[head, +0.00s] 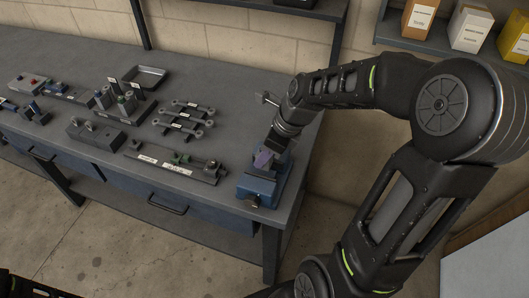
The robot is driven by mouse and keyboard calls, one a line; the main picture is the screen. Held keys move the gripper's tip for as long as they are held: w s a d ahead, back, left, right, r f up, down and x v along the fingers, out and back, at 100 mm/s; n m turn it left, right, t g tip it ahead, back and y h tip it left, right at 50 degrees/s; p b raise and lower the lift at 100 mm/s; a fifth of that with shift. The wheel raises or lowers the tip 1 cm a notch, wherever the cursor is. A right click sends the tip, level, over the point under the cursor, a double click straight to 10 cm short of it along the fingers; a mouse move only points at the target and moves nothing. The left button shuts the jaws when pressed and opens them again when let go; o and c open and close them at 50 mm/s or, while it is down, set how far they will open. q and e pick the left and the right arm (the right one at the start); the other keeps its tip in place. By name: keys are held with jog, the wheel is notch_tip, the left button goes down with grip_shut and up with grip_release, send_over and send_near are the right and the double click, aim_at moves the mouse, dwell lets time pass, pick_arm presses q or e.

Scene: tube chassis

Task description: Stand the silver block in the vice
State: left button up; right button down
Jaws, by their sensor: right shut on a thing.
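The blue vice (259,188) stands at the right front corner of the workbench. My right gripper (267,153) reaches down over the vice from above. It is shut on the silver block (263,159), which looks greyish-lavender here. The block is small in view and partly covered by the fingers. Its lower end is at or just above the vice jaws; I cannot tell whether it touches them. My left gripper is not in view.
The grey workbench (210,84) holds a long labelled fixture (172,163) left of the vice, several linkage parts (184,122), a block rack (124,107) and a shallow tray (146,76). Boxes (470,27) stand on a shelf at upper right.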

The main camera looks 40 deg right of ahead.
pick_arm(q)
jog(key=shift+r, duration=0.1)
pick_arm(e)
jog(key=shift+r, duration=0.15)
jog(key=c, duration=0.9)
grip_release()
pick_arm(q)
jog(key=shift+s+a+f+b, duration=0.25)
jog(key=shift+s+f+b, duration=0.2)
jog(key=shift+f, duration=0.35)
pick_arm(e)
jog(key=v, duration=0.7)
jog(key=shift+s+d+r, duration=0.1)
jog(key=shift+r, duration=0.3)
